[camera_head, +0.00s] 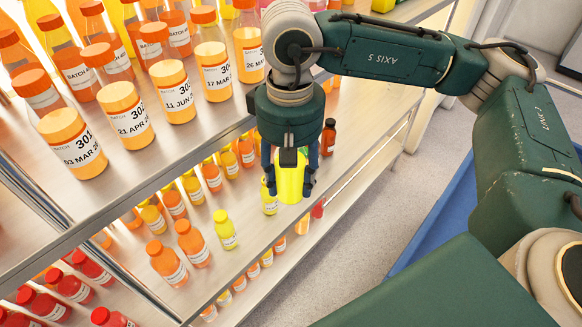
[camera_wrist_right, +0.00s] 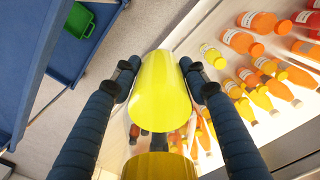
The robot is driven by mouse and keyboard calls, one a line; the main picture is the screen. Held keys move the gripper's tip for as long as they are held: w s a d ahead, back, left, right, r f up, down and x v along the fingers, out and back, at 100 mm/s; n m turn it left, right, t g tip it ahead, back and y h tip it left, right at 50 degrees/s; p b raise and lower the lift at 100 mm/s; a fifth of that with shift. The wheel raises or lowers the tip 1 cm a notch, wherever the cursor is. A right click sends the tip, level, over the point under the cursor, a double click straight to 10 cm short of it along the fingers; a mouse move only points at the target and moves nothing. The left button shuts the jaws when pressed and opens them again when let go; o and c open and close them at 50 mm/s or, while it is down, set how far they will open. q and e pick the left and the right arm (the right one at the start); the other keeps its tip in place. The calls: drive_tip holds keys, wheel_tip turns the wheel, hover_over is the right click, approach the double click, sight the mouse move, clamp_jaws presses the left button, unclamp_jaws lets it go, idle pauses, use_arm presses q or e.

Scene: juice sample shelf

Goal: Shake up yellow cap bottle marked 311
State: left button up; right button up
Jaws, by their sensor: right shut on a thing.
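My right gripper (camera_head: 289,184) is shut on a yellow bottle (camera_head: 290,181), held in the air in front of the shelf edge. In the right wrist view the two dark fingers of the right gripper (camera_wrist_right: 158,72) press on both sides of the yellow bottle (camera_wrist_right: 157,98). No label or number on the held bottle is readable in either view. My left gripper is not in view.
The upper shelf (camera_head: 190,142) carries several orange-capped bottles marked 301 (camera_head: 126,115). The lower shelf (camera_head: 240,268) holds several orange, yellow and red bottles.

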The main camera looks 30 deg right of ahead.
drive_tip(key=w+d, duration=0.2)
drive_tip(key=d, duration=0.4)
drive_tip(key=a, duration=0.1)
drive_tip(key=s+a, duration=0.1)
drive_tip(key=a, duration=0.1)
drive_tip(key=s+a, duration=0.1)
drive_tip(key=a, duration=0.1)
drive_tip(key=shift+s, duration=0.25)
drive_tip(key=w+d, duration=0.3)
drive_tip(key=d, duration=0.3)
drive_tip(key=s+a, duration=0.1)
drive_tip(key=a, duration=0.1)
drive_tip(key=s+a, duration=0.1)
drive_tip(key=a, duration=0.1)
drive_tip(key=s+a, duration=0.1)
drive_tip(key=a, duration=0.1)
drive_tip(key=shift+a, duration=0.2)
drive_tip(key=w+d, duration=0.2)
drive_tip(key=d, duration=0.3)
drive_tip(key=a, duration=0.1)
drive_tip(key=s+a, duration=0.1)
drive_tip(key=a, duration=0.3)
drive_tip(key=shift+s, duration=0.4)
drive_tip(key=shift+a, duration=0.3)
